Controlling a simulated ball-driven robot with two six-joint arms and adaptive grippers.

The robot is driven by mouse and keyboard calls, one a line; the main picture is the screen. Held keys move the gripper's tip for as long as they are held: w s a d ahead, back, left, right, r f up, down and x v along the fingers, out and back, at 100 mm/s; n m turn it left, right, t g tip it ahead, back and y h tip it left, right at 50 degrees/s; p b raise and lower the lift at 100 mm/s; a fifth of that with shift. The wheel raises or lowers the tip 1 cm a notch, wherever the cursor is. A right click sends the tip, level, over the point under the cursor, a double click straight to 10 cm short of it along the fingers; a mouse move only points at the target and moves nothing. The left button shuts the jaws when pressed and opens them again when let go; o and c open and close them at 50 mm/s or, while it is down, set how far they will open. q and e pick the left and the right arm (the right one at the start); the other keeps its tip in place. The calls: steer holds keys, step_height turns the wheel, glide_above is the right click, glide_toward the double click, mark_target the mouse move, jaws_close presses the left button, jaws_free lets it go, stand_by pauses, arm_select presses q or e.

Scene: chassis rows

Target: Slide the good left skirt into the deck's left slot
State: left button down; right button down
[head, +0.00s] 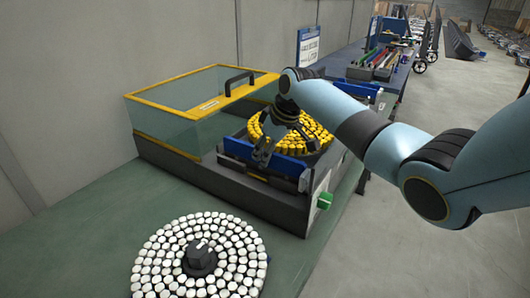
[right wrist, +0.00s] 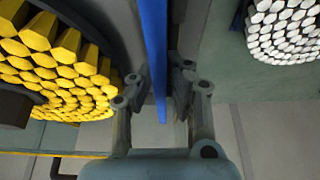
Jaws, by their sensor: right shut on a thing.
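A blue skirt strip (head: 292,170) stands on edge along the near side of the yellow-tufted disc (head: 318,132) on the dark deck (head: 250,205). My right gripper (head: 263,155) is shut on this strip near its middle. In the right wrist view the blue strip (right wrist: 155,45) runs edge-on between the two fingers (right wrist: 162,92), with the yellow disc (right wrist: 55,60) to its left. Whether the strip's lower edge sits in the left slot or above it is hidden. My left gripper is in neither view.
A clear box with a yellow frame (head: 180,95) and black handle stands left of the disc. A white-tufted disc (head: 235,255) lies on the green bench (head: 95,220). A tool table stands behind.

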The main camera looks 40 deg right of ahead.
steer(key=shift+f, duration=0.15)
steer(key=c, duration=1.3)
jaws_free()
steer(key=shift+o, duration=0.2)
steer(key=v, duration=1.2)
steer(key=shift+s+f, duration=0.1)
